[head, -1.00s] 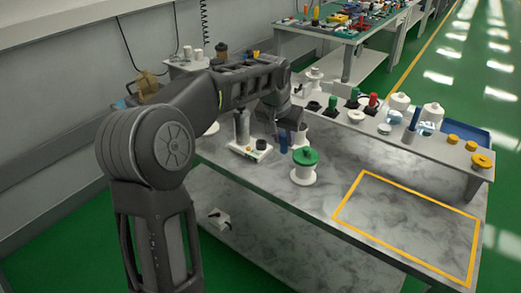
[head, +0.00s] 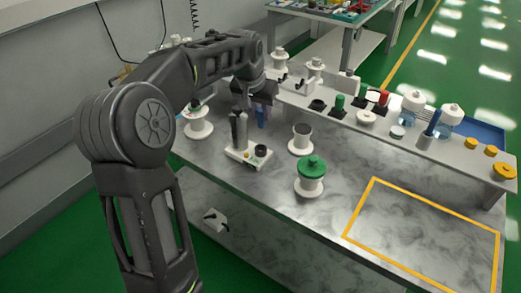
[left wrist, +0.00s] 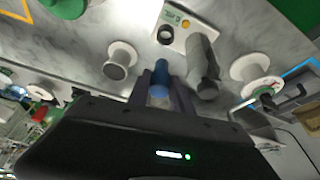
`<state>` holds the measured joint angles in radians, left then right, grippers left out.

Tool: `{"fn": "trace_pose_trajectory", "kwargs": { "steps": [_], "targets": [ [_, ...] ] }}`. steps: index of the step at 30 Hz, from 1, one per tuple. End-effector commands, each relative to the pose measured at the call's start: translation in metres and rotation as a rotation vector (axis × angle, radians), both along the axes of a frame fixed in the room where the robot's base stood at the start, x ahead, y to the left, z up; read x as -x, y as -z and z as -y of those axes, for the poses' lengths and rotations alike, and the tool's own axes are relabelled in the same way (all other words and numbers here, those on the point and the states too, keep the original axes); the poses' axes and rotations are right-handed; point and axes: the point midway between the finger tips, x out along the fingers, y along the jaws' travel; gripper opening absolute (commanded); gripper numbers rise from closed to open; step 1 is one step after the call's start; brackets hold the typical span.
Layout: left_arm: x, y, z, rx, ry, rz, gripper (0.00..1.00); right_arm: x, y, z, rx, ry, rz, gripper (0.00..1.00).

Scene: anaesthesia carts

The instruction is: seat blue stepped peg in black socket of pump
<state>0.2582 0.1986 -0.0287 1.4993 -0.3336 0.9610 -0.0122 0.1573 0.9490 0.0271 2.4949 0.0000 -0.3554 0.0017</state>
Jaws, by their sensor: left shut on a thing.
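The blue stepped peg (head: 261,117) hangs upright below my left gripper (head: 260,102), which is shut on it. In the left wrist view the peg (left wrist: 160,74) is between the two fingers (left wrist: 160,84). The pump (head: 238,157) stands on the marble bench; it has a white base and a grey upright cylinder. Its black socket (head: 260,151) is an upright ring on the right of the base. The peg is apart from the socket, above and behind it. The left wrist view also shows the pump base (left wrist: 183,17) and socket (left wrist: 166,35). My right gripper is not in view.
A green-topped spool (head: 311,178), a dark-topped white spool (head: 301,140) and another spool (head: 197,123) stand around the pump. A raised shelf (head: 385,134) with jars and coloured pegs runs behind. A yellow-outlined area (head: 425,228) at right is clear.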

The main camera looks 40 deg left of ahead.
Motion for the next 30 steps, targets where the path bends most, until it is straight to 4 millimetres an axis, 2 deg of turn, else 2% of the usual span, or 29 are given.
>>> {"fn": "trace_pose_trajectory", "kwargs": {
  "steps": [1, 6, 19, 23, 30],
  "targets": [
    [0.001, -0.01, 0.001, 0.001, 0.002, -0.002, 0.0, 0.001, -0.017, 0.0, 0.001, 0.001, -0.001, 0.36],
    [0.005, -0.008, 0.002, 0.001, 0.003, -0.002, 0.0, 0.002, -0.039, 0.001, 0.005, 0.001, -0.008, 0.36],
    [0.006, 0.001, 0.002, 0.0, 0.002, -0.001, 0.0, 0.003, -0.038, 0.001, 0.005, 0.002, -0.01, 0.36],
    [0.007, 0.016, 0.002, 0.002, 0.003, -0.005, 0.0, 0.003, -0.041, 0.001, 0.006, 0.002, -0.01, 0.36],
    [0.006, 0.055, 0.002, 0.0, 0.003, -0.003, 0.0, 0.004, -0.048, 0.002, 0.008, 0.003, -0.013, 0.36]
  ]
}}
